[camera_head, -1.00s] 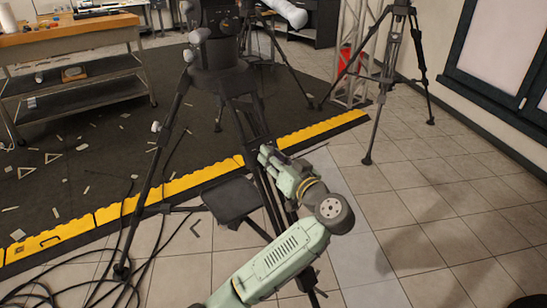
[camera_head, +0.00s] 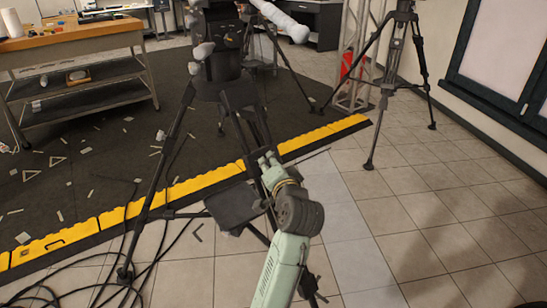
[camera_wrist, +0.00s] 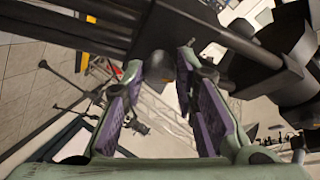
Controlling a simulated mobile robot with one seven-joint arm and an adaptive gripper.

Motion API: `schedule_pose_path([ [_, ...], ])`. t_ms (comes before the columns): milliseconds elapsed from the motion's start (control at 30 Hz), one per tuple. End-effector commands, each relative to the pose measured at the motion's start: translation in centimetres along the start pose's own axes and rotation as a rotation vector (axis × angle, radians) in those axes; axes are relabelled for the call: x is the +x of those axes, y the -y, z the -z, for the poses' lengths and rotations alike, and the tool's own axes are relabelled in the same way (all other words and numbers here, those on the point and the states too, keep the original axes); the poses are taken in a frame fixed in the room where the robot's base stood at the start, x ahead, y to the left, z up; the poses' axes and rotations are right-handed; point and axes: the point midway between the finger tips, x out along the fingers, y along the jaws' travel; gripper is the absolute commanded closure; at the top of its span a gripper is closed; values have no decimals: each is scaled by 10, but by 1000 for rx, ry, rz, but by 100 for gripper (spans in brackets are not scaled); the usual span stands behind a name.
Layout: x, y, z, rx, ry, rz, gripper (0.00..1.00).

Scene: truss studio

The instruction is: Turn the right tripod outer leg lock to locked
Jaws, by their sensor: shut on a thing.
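The black tripod (camera_head: 176,130) stands in the middle of the head view. Its right leg (camera_head: 259,125) runs down behind my gripper (camera_head: 268,160), which reaches it from below. In the wrist view, dark leg tubes (camera_wrist: 70,30) cross the top. A dark rounded lock knob (camera_wrist: 161,62) sits between the tips of my purple-padded fingers, close against the leg. The knob's exact turn angle cannot be told. In the head view my gripper hides the lock.
Black cables (camera_head: 60,280) lie on the tiles at lower left. A yellow-edged mat (camera_head: 190,183) lies under the tripod. A second tripod (camera_head: 385,90) stands at right. Tiles at lower right are clear.

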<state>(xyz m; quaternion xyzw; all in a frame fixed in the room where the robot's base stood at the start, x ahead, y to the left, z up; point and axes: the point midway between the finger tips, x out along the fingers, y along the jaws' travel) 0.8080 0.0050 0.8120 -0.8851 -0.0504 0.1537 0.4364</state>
Motion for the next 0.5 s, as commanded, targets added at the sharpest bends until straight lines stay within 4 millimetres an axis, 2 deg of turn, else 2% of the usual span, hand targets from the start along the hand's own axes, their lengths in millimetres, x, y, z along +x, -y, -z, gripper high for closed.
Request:
schedule_pose_path([
  [33,-2,6,3,36,3,-26,100],
  [500,0,11,5,413,1,-243,100],
])
